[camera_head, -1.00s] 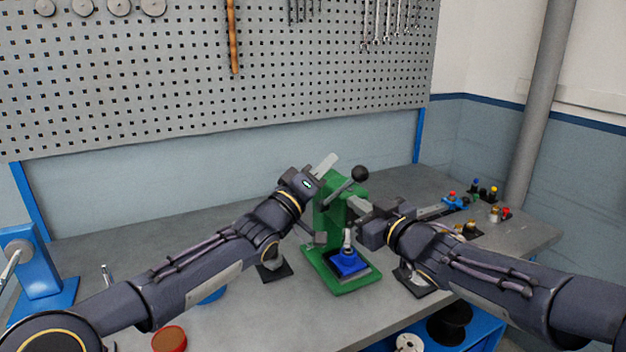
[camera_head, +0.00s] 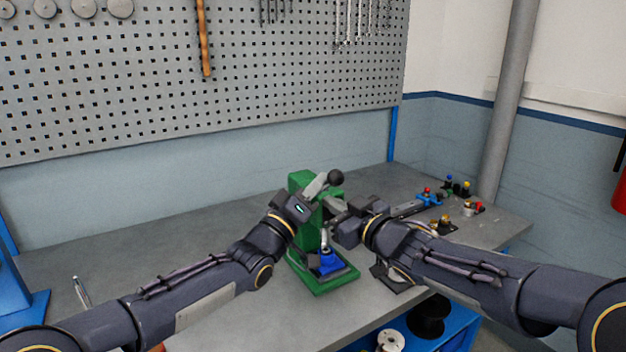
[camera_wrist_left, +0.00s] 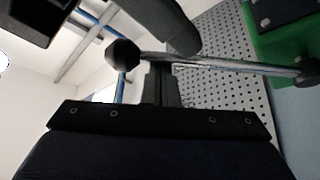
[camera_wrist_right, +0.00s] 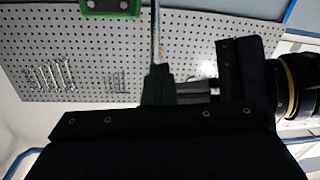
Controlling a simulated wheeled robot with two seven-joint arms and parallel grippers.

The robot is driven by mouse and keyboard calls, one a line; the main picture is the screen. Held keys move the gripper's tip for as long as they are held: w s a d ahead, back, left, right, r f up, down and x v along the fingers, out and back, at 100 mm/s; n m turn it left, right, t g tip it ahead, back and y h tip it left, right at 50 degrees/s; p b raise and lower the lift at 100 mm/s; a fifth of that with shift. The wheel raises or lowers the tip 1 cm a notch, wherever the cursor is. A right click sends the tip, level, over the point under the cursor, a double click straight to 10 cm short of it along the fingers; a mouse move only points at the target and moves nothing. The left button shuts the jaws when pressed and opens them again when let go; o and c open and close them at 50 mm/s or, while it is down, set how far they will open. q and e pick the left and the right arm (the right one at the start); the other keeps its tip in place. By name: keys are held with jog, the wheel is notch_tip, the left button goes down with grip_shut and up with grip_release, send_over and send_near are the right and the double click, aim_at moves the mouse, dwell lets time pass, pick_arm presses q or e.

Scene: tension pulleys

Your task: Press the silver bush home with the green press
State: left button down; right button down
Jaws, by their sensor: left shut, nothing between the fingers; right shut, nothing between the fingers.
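The green press (camera_head: 302,183) stands on the bench, with its lever's black knob (camera_head: 335,177) at the top. A blue holder (camera_head: 329,262) sits on its base. A small silver upright piece (camera_head: 325,240) shows above the holder; I cannot tell if it is the bush or part of the press. My left gripper (camera_head: 317,184) is shut and empty beside the lever, close to its rod; the left wrist view shows rod and knob (camera_wrist_left: 122,55) just beyond the fingers. I cannot tell if they touch. My right gripper (camera_head: 336,208) is shut and empty at the press's right side.
Several small coloured parts (camera_head: 455,187) stand at the bench's back right. A dark pad (camera_head: 385,277) lies under my right arm. Spools (camera_head: 428,316) sit on a blue shelf below the front edge. A pegboard (camera_head: 150,80) stands behind. Bench left of the press is mostly clear.

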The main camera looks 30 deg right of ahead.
jog(key=c, duration=2.2)
grip_release()
jog(key=c, duration=1.5)
grip_release()
jog(key=shift+o, duration=0.2)
jog(key=shift+s, duration=0.1)
